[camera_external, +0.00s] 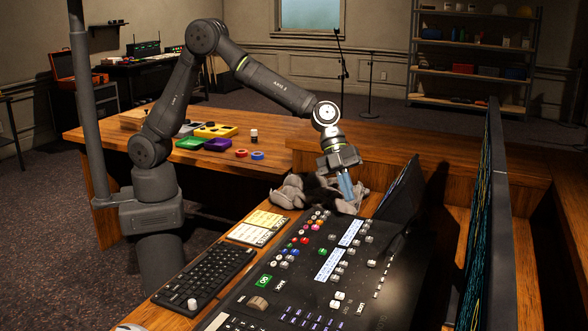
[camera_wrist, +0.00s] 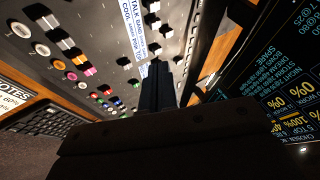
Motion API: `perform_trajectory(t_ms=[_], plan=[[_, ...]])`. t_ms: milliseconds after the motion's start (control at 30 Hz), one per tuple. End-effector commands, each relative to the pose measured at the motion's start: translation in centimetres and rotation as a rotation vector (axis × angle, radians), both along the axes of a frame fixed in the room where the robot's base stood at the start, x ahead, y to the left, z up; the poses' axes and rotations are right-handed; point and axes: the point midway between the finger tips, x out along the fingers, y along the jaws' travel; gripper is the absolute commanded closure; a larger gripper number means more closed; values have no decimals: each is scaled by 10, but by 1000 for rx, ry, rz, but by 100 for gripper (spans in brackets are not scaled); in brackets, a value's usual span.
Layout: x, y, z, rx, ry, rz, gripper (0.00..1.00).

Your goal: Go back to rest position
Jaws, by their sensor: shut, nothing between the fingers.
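My gripper (camera_external: 346,187) hangs fingers-down at the far end of the mixing desk (camera_external: 265,300), above or close to its panel. In the wrist view its dark fingers (camera_wrist: 158,80) are together with nothing between them. They point at the panel beside a lit label strip (camera_wrist: 134,30). I cannot tell whether the fingertips touch the desk. My arm is bent, reaching from its base at the left over to the desk.
A keyboard (camera_external: 205,276) and note cards (camera_external: 258,226) lie left. Coloured trays (camera_external: 215,130) sit on the back table.

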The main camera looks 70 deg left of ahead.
Motion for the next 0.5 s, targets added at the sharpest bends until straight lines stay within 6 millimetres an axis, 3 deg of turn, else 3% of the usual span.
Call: perform_trajectory(t_ms=[333,500], plan=[[3,-33,-45,2,4,-1,100],[-18,-31,-72,1,5,-1,100]])
